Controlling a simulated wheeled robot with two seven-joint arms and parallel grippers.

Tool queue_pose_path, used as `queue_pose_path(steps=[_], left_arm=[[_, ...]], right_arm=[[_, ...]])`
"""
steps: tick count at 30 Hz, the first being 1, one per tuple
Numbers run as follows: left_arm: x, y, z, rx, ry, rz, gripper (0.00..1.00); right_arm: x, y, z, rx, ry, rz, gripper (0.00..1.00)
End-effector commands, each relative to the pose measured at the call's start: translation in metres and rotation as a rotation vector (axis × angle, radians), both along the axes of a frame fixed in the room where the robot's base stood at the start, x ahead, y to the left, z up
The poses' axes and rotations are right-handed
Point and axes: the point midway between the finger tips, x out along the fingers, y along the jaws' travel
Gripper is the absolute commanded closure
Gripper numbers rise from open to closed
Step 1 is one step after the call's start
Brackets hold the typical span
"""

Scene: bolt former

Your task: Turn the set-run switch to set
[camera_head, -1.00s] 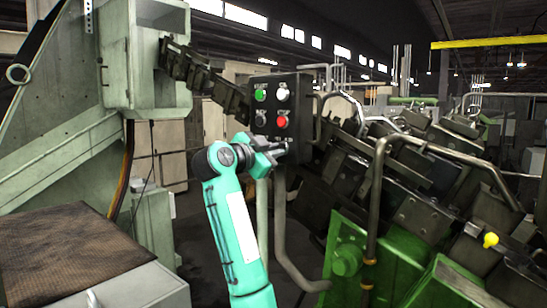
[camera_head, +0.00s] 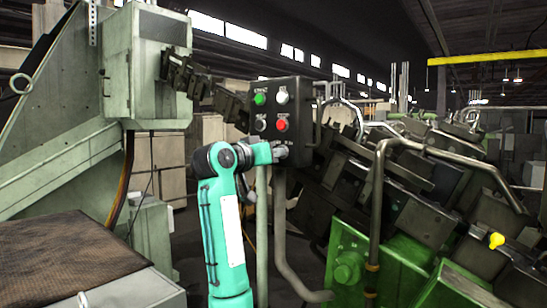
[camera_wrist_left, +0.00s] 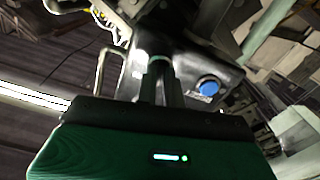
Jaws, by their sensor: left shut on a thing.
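The dark control box (camera_head: 306,105) hangs in the middle of the head view. It carries a green button (camera_head: 260,99), a white button (camera_head: 282,97), a red button (camera_head: 281,125) and a dark knob (camera_head: 261,124). My left gripper (camera_head: 281,152) is at the bottom of the box face, below the red button. It is shut on the set-run switch, which its fingers hide, so I cannot tell the switch's position. In the left wrist view the narrow fingers (camera_wrist_left: 160,78) meet the box face, beside a blue button (camera_wrist_left: 208,86). My right gripper is not in view.
Bent metal pipes (camera_head: 290,250) run below the box. Green machinery (camera_head: 365,260) and dark machine blocks stand to the right. A pale green cabinet (camera_head: 147,80) is at the upper left, and a brown-topped surface (camera_head: 60,250) at the lower left.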

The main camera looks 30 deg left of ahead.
Motion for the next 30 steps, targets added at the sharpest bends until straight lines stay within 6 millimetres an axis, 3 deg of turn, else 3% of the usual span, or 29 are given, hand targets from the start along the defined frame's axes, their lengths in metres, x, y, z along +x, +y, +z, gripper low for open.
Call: queue_pose_path(steps=[15, 30], left_arm=[[0.0001, -0.0001, -0.0001, -0.428, 0.034, 0.000, 1.00], [-0.0001, 0.0003, 0.0001, -0.580, 0.045, 0.002, 1.00]], right_arm=[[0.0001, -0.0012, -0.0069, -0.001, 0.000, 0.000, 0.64], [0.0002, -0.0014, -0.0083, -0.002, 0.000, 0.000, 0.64]])
